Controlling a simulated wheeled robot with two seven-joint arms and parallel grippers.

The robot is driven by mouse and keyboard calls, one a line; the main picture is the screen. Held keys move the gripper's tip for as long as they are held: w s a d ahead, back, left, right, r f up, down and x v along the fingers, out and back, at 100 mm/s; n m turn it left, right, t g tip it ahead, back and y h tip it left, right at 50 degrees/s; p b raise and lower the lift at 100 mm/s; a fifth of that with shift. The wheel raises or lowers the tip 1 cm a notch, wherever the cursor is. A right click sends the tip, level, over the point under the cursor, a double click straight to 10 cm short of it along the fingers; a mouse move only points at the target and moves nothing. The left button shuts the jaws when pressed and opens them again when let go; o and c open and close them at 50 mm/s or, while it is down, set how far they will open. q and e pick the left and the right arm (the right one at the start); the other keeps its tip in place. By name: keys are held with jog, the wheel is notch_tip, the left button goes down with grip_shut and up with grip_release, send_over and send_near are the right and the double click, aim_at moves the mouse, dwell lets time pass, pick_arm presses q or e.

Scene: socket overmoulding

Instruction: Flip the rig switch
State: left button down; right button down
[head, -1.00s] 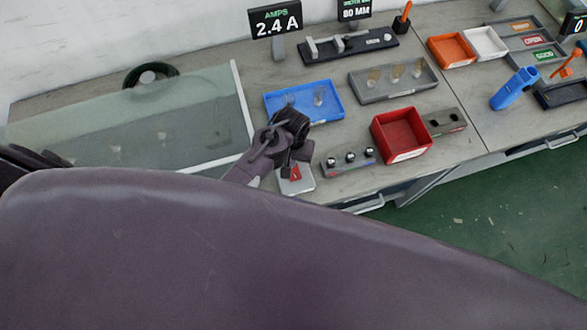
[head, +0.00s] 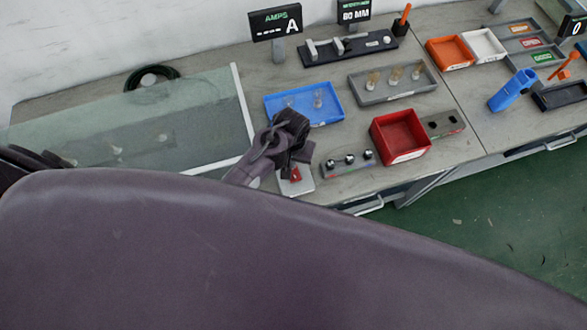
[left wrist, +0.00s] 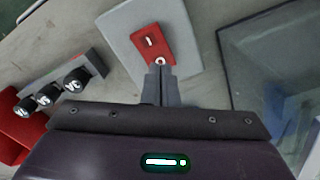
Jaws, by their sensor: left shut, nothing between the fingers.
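The rig switch is a red rocker (head: 296,174) on a pale grey plate (head: 301,187) near the table's front edge. In the left wrist view the red rocker (left wrist: 150,42) shows white marks, one a ring, and sits on the plate (left wrist: 186,22). My left gripper (head: 294,160) is shut and empty over the switch. In the left wrist view its fingertips (left wrist: 161,66) are at the rocker's near end by the ring mark; I cannot tell whether they touch. The AMPS display (head: 275,23) shows dashes and "A". My right gripper is not in view.
A socket block with several dark round parts (head: 349,160) and a red bin (head: 400,135) stand right of the switch. A blue tray (head: 304,102) is behind it. A glass panel (head: 130,125) lies left. My arm covers the foreground.

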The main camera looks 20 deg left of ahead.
pick_arm(q)
jog(key=shift+r, duration=2.7)
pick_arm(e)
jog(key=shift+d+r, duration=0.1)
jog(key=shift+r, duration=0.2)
